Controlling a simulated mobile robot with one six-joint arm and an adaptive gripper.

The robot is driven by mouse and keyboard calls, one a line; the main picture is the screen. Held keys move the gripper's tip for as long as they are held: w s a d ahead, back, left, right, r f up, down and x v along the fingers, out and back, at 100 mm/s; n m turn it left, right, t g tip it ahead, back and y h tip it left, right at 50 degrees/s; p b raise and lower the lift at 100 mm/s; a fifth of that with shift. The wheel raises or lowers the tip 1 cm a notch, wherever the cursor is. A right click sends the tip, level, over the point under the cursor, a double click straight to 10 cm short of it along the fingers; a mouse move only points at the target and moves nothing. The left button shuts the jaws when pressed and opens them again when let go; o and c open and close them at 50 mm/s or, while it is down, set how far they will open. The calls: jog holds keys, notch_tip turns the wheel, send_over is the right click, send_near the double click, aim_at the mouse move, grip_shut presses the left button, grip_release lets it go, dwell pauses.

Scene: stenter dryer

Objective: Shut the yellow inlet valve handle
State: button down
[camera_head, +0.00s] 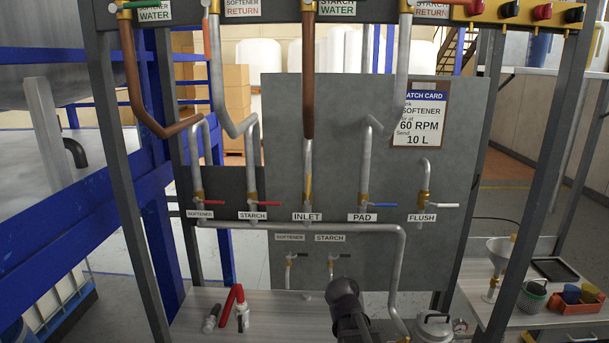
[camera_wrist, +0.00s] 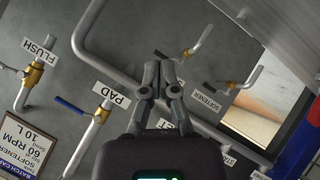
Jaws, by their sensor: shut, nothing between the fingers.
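The yellow inlet valve handle (camera_head: 309,187) is on the middle pipe of the grey panel, just above the INLET label (camera_head: 307,217). It lies upright, along the pipe. In the wrist view my gripper (camera_wrist: 158,78) is shut and empty in front of the panel, its fingertips together. It covers most of the INLET label there, and the yellow handle is hidden. In the head view my dark arm (camera_head: 347,308) shows low in front of the panel, below the inlet valve and apart from it.
Red-handled softener (camera_head: 211,202) and starch (camera_head: 268,203) valves stand left of the inlet. The blue-handled pad valve (camera_head: 360,208) and white-handled flush valve (camera_head: 445,205) stand right. A grey pipe (camera_head: 330,227) runs below them. Two lower valves and a bench with loose fittings lie beneath.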

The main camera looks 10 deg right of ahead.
jog(key=w+a+r+n+t+y+p, duration=0.1)
jog(key=w+r+n+t+p, duration=0.2)
jog(key=w+r, duration=0.35)
jog(key=w+a+r+n+t+p, duration=0.1)
jog(key=w+r+n+t+p, duration=0.25)
jog(key=r, duration=0.55)
jog(key=n+t+y+p, duration=0.2)
jog(key=n+y+p, duration=0.1)
jog(key=n+y, duration=0.2)
send_near(308, 189)
jog(key=s+d+f, duration=0.1)
jog(key=s+d, duration=0.1)
jog(key=d, duration=0.1)
jog(key=w+a+r+n+y+p, duration=0.1)
jog(key=a+r+n+y+p, duration=0.1)
jog(key=a+n+y, duration=0.3)
jog(key=shift+w+a+r+n+g+y+p, duration=0.25)
jog(key=shift+r+n+g+p, duration=0.2)
jog(key=shift+n, duration=0.6)
jog(key=shift+w+d, duration=0.1)
jog(key=x, duration=1)
jog(key=d, duration=0.3)
jog(key=shift+d, duration=0.35)
jog(key=shift+r, duration=0.1)
